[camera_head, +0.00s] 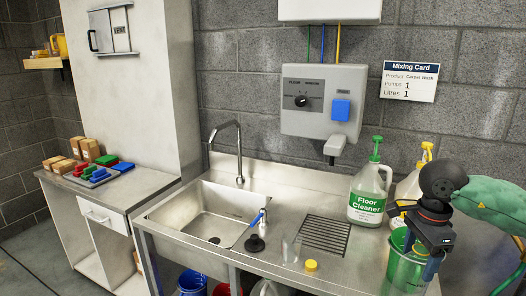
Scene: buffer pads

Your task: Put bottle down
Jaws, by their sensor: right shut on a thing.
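My right gripper (421,246) is at the right, pointing down at the rim of a translucent green open-topped container (402,274). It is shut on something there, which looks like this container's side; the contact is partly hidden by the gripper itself. A white Floor Cleaner bottle (367,197) with a green pump top stands upright on the steel counter, left of my gripper. A second pale bottle (408,187) with a yellow pump top stands behind my gripper and is partly hidden by it. My left gripper is not in view.
Free counter lies in front of the grate.

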